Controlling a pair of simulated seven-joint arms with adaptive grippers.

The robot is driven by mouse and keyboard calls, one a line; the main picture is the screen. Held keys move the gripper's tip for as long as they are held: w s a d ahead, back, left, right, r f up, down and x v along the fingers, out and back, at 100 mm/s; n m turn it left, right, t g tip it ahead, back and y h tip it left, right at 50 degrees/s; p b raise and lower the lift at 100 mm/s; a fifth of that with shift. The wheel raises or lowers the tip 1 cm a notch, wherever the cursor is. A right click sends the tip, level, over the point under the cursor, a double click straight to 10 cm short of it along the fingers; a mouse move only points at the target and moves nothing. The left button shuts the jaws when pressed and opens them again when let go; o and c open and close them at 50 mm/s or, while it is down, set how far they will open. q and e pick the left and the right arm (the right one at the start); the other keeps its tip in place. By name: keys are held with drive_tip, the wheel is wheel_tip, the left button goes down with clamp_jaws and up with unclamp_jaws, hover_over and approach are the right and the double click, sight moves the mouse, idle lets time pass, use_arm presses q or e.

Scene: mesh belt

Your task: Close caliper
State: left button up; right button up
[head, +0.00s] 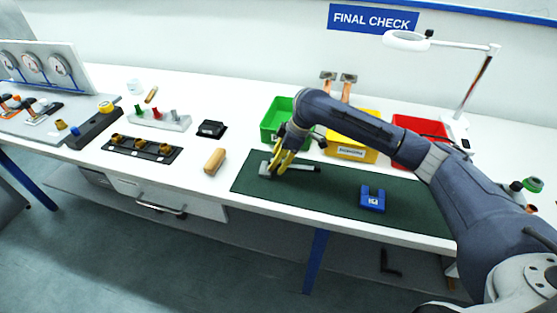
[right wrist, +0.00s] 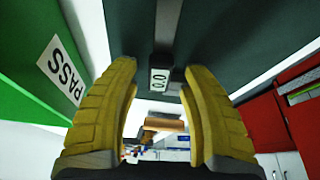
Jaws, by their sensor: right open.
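The caliper (head: 304,168) is a grey and dark tool lying on the dark green mat (head: 330,192), partly hidden by my right gripper. My right gripper (head: 278,170) is over the caliper's left part, with its yellow fingers pointing down. In the right wrist view the two yellow fingers (right wrist: 157,75) are apart. The caliper's dark body (right wrist: 163,60), with a small display that seems to read 0.0, shows between and just beyond them. I cannot tell whether either finger touches it. The caliper's jaws are not clear. My left gripper is not in view.
Green (head: 276,118), yellow (head: 366,132) and red (head: 420,123) bins stand behind the mat. A wooden-coloured cylinder (head: 215,161) lies left of the mat. A lamp (head: 458,127) stands back right.

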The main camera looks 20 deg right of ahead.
drive_tip(key=v, duration=1.2)
idle(0.4)
